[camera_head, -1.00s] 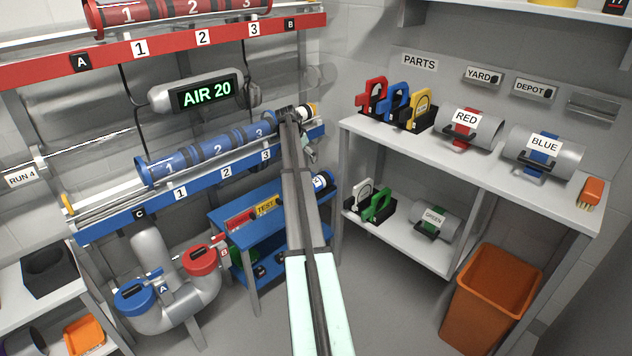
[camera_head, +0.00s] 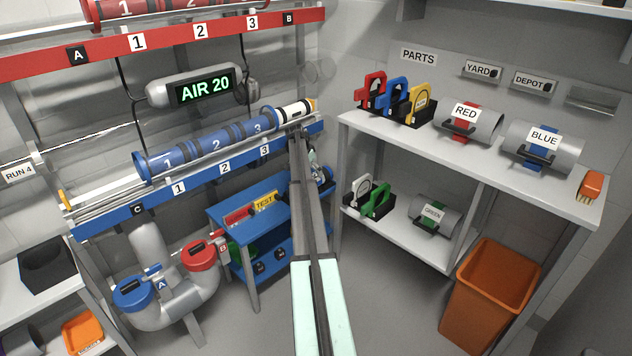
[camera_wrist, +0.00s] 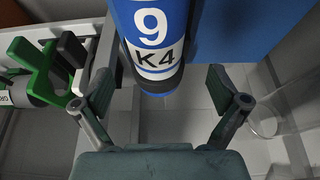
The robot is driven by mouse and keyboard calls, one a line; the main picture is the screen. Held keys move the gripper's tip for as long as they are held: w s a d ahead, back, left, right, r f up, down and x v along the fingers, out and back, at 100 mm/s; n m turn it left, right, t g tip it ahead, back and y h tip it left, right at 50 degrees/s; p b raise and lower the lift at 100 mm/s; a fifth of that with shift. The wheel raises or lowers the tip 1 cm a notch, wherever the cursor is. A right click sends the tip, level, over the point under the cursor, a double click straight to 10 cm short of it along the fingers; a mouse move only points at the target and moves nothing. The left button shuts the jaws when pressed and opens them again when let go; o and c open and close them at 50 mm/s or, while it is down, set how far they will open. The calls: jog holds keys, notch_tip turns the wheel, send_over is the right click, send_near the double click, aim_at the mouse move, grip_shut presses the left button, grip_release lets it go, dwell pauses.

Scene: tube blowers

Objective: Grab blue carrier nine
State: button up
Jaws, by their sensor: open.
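Blue carrier nine (camera_wrist: 152,30) is a blue cylinder with a white band reading 9 and K4. In the wrist view it points down toward my gripper (camera_wrist: 161,84) from the top centre. My gripper is open, with one finger on each side of the carrier's dark near end and visible gaps on both sides. In the head view, my gripper (camera_head: 313,163) is at the right end of the blue cart (camera_head: 228,212). A blue carrier end (camera_head: 326,175) shows there, mostly hidden behind my arm and gripper.
Red and yellow TEST carriers (camera_head: 265,202) lie on the cart to the left. The parts shelf (camera_head: 420,140) stands close on the right; its green clip (camera_wrist: 35,60) shows at left in the wrist view. The blue tube rail (camera_head: 210,182) passes above the cart.

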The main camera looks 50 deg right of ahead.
aim_at(314, 174)
jog(key=shift+s+b+x, duration=0.15)
jog(key=shift+b+x, duration=0.05)
jog(key=shift+x, duration=1.25)
jog(key=shift+s+b+x, duration=0.1)
jog(key=shift+b+x, duration=0.05)
jog(key=shift+x, duration=1.35)
jog(key=shift+r, duration=0.1)
jog(key=c, duration=1.4)
